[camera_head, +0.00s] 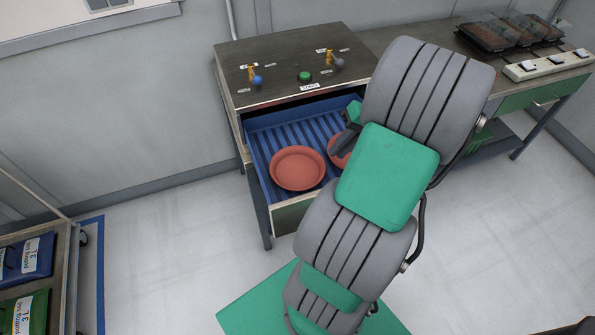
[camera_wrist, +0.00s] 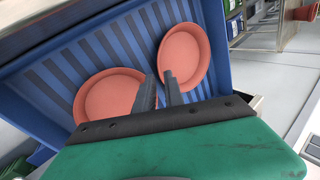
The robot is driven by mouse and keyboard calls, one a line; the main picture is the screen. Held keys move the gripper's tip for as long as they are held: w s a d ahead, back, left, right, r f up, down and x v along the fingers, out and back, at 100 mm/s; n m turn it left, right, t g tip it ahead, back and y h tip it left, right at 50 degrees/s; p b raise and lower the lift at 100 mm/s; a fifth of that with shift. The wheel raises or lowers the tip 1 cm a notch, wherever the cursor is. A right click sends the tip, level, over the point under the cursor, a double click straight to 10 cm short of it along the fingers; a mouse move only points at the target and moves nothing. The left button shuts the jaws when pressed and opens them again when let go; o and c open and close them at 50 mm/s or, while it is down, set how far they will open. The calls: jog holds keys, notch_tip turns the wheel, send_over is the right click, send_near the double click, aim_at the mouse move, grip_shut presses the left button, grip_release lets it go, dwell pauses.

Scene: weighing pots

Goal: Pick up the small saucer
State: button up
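Two round terracotta saucers lie in the open blue drawer. In the head view one saucer (camera_head: 297,168) is fully visible, and the other saucer (camera_head: 335,148) is mostly hidden behind my arm. The wrist view shows a left saucer (camera_wrist: 106,98) and a right saucer (camera_wrist: 186,52) side by side. I cannot tell for sure which is smaller. My gripper (camera_wrist: 160,76) is down in the drawer, its dark fingers slightly apart. The fingers are at the near rim of the right saucer; contact is unclear. In the head view my gripper (camera_head: 338,146) is over the partly hidden saucer.
The drawer (camera_head: 262,125) has a ribbed floor and raised walls close around the saucers. The cabinet top (camera_head: 285,60) above carries small valves and a green button. A side table holds trays (camera_head: 495,35) and a power strip (camera_head: 548,65). A trolley with bags stands at lower left.

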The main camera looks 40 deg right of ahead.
aim_at(326, 172)
jog(key=b+x, duration=0.1)
jog(key=x, duration=0.5)
jog(key=shift+s+a+f, duration=0.15)
jog(key=shift+c, duration=0.5)
grip_shut()
dwell(0.8)
